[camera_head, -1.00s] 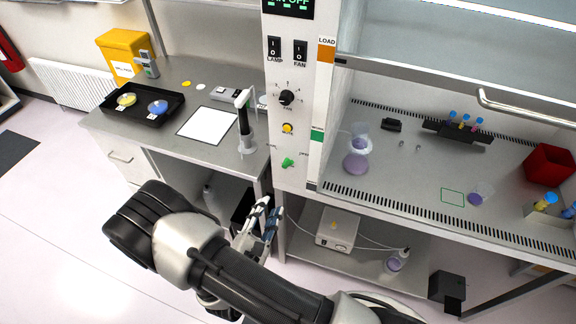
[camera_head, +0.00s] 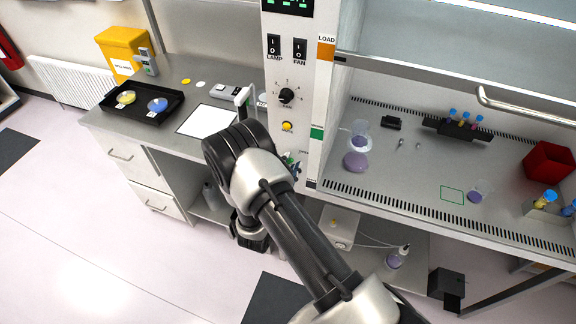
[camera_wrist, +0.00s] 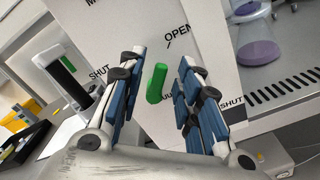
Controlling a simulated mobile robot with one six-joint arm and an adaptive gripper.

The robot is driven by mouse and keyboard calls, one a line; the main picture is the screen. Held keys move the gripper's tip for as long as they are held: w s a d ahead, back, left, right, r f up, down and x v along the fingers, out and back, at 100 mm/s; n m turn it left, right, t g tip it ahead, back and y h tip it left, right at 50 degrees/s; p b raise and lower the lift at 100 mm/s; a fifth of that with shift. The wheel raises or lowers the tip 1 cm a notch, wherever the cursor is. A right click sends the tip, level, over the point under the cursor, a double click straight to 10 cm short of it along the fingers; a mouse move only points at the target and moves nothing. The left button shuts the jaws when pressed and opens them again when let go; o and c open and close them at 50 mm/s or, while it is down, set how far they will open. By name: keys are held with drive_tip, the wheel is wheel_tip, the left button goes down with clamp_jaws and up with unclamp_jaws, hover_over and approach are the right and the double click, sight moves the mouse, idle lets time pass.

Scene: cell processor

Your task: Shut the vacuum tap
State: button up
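The vacuum tap is a green lever (camera_wrist: 157,83) on the white front panel (camera_wrist: 120,25). In the wrist view its upper end leans toward the tick below the word OPEN. SHUT is printed to the left and to the right. My gripper (camera_wrist: 163,62) is open, with one blue-padded finger on each side of the lever. Gaps show between lever and both fingers. In the head view my gripper (camera_head: 293,167) is at the lower part of the panel, and my arm and fingers hide most of the tap.
Above the tap are a yellow button (camera_head: 287,126), a black knob (camera_head: 286,96) and two rocker switches (camera_head: 299,48). Right of the panel, a purple-filled flask (camera_head: 355,161) stands in the cabinet. Left, a pipette on a stand (camera_head: 243,97) is close behind my wrist.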

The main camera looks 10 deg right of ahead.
drive_tip(key=shift+c, duration=0.2)
clamp_jaws()
idle(0.6)
drive_tip(key=a+n+b, duration=0.1)
drive_tip(key=n, duration=0.3)
drive_tip(key=w+n+b, duration=0.1)
drive_tip(key=n, duration=0.3)
drive_tip(key=w+a+n+b, duration=0.1)
drive_tip(key=n, duration=0.3)
drive_tip(key=shift+a+r, duration=0.2)
drive_tip(key=shift+a, duration=0.15)
drive_tip(key=shift+w+a+f+n+b, duration=0.15)
drive_tip(key=shift+a+n+b, duration=0.1)
drive_tip(key=shift+n, duration=0.95)
drive_tip(key=shift+w+a+f+n+b, duration=0.1)
drive_tip(key=shift+a+f+n+b, duration=0.1)
drive_tip(key=shift+n, duration=1)
